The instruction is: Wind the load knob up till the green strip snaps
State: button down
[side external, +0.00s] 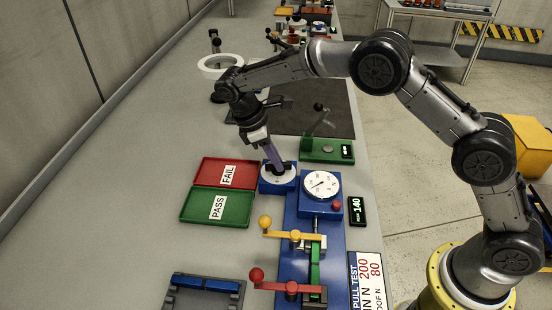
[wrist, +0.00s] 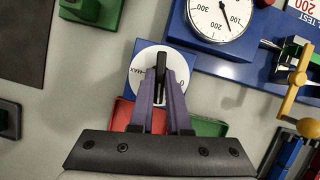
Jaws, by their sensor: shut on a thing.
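The load knob is a black grip bar (wrist: 160,72) on a white round dial (wrist: 142,72) on a blue block, left of the gauge. My gripper (wrist: 160,85) points down over it, with its purple fingers closed on either side of the bar; the side view shows it (side external: 278,168) there too. The green strip (side external: 315,265) lies along the blue tester between the yellow-lever clamp (side external: 296,239) and the red-lever clamp (side external: 292,289). It looks whole, partly covered by the clamps. The gauge (side external: 322,186) has a needle off zero, and the display (side external: 357,211) reads 140.
A red FAIL tray (side external: 243,184) and green PASS tray (side external: 188,216) lie left of the tester, empty but for labels. A green block with a lever (side external: 322,147) stands behind. A black-and-blue rack (side external: 205,286) is front left. A PULL TEST sign (side external: 368,278) is at right.

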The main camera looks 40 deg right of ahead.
dwell(0.3)
jog(key=c, duration=0.9)
grip_release()
jog(key=shift+r, duration=0.15)
jog(key=v, duration=1.3)
jog(key=shift+a+r, duration=0.1)
jog(key=shift+r, duration=0.2)
jog(key=shift+w, duration=0.1)
